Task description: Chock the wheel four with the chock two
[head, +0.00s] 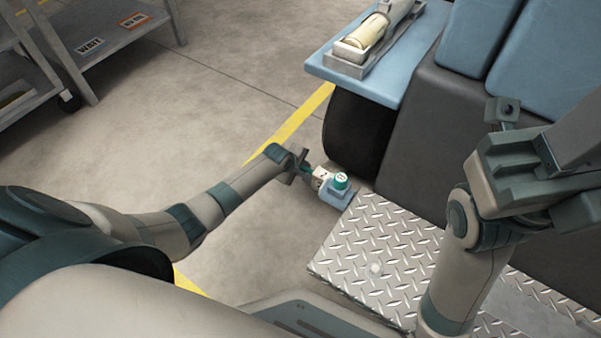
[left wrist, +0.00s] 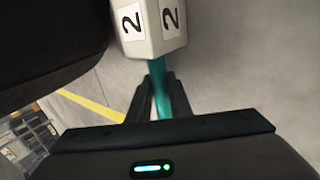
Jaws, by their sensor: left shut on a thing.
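Chock two is a pale block with "2" labels and a teal handle. It shows in the head view (head: 319,177) and at the top of the left wrist view (left wrist: 150,32). My left gripper (head: 303,172) is shut on its teal handle (left wrist: 161,98). The chock is near the bottom of a black wheel (head: 357,138) under the blue fender, which also fills the upper left of the left wrist view (left wrist: 48,45). I cannot tell whether the chock touches the wheel or floor. No wheel number is visible.
A blue-grey block with a teal cap (head: 341,185) sits close beside the chock. A metal tread plate (head: 375,250) lies in front. The blue fender (head: 395,60) overhangs the wheel. The floor to the left is open, up to a grey cart (head: 110,45).

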